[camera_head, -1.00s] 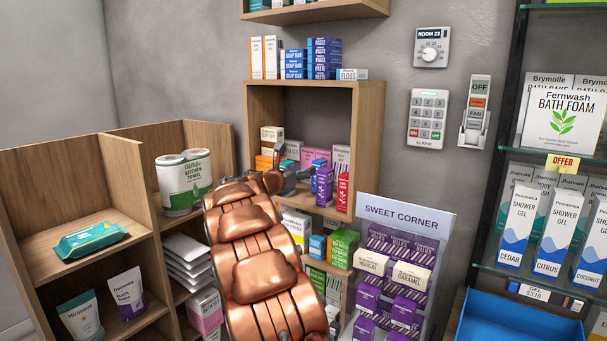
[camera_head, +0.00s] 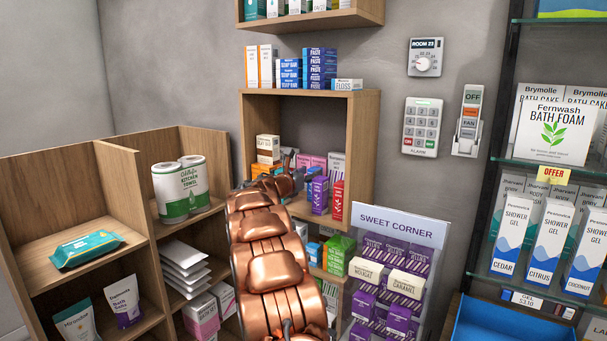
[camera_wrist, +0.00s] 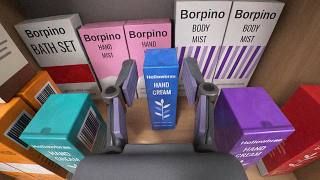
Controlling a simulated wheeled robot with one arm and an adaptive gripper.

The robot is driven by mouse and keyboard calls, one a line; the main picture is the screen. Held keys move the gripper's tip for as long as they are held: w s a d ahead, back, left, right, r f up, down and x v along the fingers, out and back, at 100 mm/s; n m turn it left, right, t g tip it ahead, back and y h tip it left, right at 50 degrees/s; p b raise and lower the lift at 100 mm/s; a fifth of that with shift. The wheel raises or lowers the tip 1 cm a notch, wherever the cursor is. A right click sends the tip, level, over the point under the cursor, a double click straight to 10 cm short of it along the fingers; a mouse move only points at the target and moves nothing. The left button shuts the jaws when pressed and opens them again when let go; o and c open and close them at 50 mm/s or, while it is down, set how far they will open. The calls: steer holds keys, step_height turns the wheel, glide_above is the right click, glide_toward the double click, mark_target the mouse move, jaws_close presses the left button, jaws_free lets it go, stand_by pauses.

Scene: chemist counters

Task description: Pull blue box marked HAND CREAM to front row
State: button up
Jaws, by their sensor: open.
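The blue box marked HAND CREAM (camera_wrist: 162,95) stands upright in the middle of the wrist view, on the wooden shelf board. It stands farther back than the teal and purple HAND CREAM boxes at its sides. My gripper (camera_wrist: 159,76) is open, with one finger to the left and one to the right of the blue box. Gaps show between the fingers and the box, so it is not held. In the head view my gripper (camera_head: 297,178) reaches into the wall cubby, and my arm hides part of the shelf there.
In front stand a teal box (camera_wrist: 58,128) at left and a purple box (camera_wrist: 246,122) at right, close to the fingers. An orange box (camera_wrist: 12,122) and a red box (camera_wrist: 300,125) flank them. Behind stand pink HAND MIST boxes (camera_wrist: 105,52) and white BODY MIST boxes (camera_wrist: 246,42).

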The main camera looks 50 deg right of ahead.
steer(key=shift+d, duration=0.8)
steer(key=shift+c, duration=0.2)
jaws_close()
steer(key=a+b, duration=0.1)
steer(key=a, duration=0.6)
steer(key=shift+w+a, duration=0.15)
steer(key=shift+a, duration=0.1)
steer(key=shift+o, duration=1.7)
jaws_free()
